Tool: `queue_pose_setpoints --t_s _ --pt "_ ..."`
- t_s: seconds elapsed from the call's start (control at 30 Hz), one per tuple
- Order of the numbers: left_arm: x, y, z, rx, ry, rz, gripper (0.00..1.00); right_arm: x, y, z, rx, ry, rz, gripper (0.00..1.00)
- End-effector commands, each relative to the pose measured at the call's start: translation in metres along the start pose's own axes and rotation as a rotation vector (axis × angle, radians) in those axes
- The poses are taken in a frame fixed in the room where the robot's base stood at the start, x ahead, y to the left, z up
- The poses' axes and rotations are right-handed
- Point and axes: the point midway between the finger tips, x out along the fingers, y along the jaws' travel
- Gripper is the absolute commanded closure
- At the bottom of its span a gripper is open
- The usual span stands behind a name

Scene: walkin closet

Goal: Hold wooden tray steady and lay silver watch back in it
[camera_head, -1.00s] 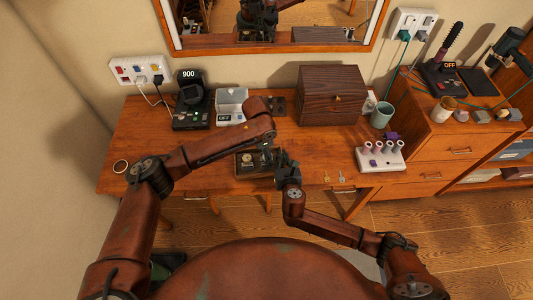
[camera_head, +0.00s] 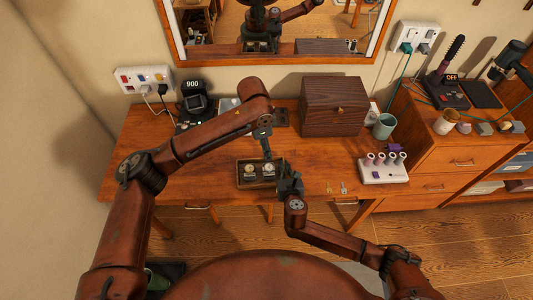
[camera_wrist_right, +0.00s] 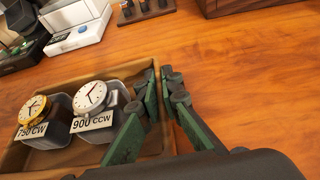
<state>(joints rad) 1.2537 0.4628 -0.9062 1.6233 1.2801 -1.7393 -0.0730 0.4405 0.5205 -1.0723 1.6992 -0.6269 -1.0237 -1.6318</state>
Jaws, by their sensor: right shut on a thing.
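The wooden tray (camera_head: 239,183) lies on the dresser top near its front edge. In the right wrist view the tray (camera_wrist_right: 75,76) holds a gold-cased watch (camera_wrist_right: 32,109) on a block marked 750 CW. The silver watch (camera_wrist_right: 91,95) rests beside it on a block marked 900 CCW; it also shows in the head view (camera_head: 268,168). My right gripper (camera_head: 284,168) is shut on the tray's right wall, one finger on each side of it. My left gripper (camera_head: 266,153) is just behind and above the silver watch; its fingers are too small to read.
A dark wooden box (camera_head: 333,107) stands behind right. A white holder with several tubes (camera_head: 384,168) and a green cup (camera_head: 384,126) stand to the right. A watch winder marked 900 (camera_head: 194,98) stands back left. The dresser's left front is clear.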

Motion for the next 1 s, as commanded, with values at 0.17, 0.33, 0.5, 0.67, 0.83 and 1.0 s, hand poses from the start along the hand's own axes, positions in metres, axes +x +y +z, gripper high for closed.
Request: queue_pose_setpoints --t_s 0.17,0.33,0.5,0.67,0.83,1.0 --pt "-0.006 -0.0002 0.0002 0.0 0.0 -0.001 0.55 0.0 0.0 0.0 0.0 0.0 0.0 1.0" --pt "-0.0058 -0.0002 0.0002 0.0 0.0 -0.001 0.55 0.0 0.0 0.0001 0.0 0.0 0.0 1.0" --pt "-0.0056 -0.0002 0.0002 0.0 0.0 -0.001 0.55 0.0 0.0 0.0001 0.0 0.0 0.0 0.84" --pt "-0.0055 -0.0001 0.0001 -0.001 0.0 0.0 0.55 0.0 0.0 0.0 0.0 0.0 0.0 0.74" --pt "-0.0054 -0.0001 0.0001 0.0 0.0 0.0 0.55 0.0 0.0 0.0 0.0 0.0 0.0 0.74" --pt "-0.0054 -0.0001 0.0001 0.0 0.0 0.0 0.55 -0.0058 0.0002 -0.0005 0.0 0.0 0.001 0.74"
